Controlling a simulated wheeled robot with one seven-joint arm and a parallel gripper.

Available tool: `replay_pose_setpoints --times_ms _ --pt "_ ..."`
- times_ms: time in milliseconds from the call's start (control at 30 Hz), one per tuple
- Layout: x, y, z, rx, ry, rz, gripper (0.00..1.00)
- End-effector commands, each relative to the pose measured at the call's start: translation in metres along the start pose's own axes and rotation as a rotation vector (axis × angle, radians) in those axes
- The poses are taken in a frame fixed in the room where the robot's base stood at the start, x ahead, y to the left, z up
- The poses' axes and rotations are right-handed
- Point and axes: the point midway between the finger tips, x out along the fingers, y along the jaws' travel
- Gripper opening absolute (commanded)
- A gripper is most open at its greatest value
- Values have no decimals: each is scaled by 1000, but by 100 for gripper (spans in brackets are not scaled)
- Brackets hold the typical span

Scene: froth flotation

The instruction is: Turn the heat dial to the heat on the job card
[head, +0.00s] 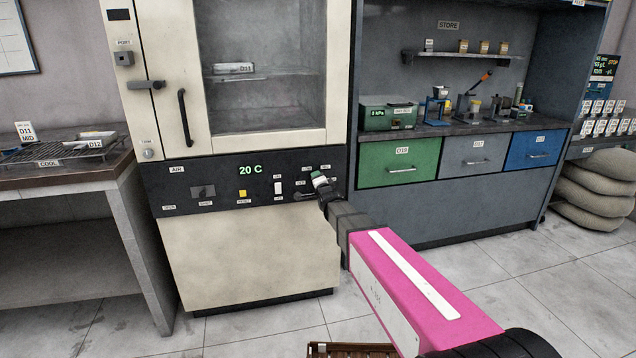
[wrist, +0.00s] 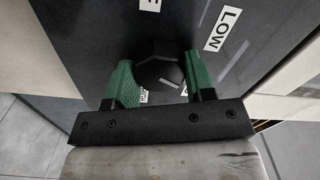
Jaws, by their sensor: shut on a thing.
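The heat dial (wrist: 158,66) is a dark faceted knob on the black control panel (wrist: 90,25) in the wrist view. My gripper (wrist: 160,88) has its green fingers shut on either side of it. A short white mark shows on the knob's lower right. A LOW label (wrist: 224,28) lies to the upper right; another label is cut off at the top, and one is partly hidden by the left finger. In the head view my gripper (head: 320,183) covers the dial. A white card (head: 26,132) on the left bench reads D11 MID.
The cream oven (head: 250,258) has its door (head: 168,60) shut, and its display (head: 250,170) reads 20 C. A switch and a yellow button (head: 242,193) sit left of the dial. A rack (head: 60,150) lies on the left bench. Drawers (head: 400,165) stand to the right.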

Motion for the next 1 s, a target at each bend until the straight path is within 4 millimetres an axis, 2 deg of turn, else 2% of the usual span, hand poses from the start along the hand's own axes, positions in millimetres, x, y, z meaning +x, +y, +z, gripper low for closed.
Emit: replay_pose_setpoints --times_ms 333,867,900,967,1000 --pt "-1 1 0 138 -1 4 26" --pt "-1 1 1 161 -1 4 26" --pt "-1 1 1 161 -1 4 56" --pt "-1 1 0 160 -1 3 75" --pt "-1 1 0 160 -1 3 75"
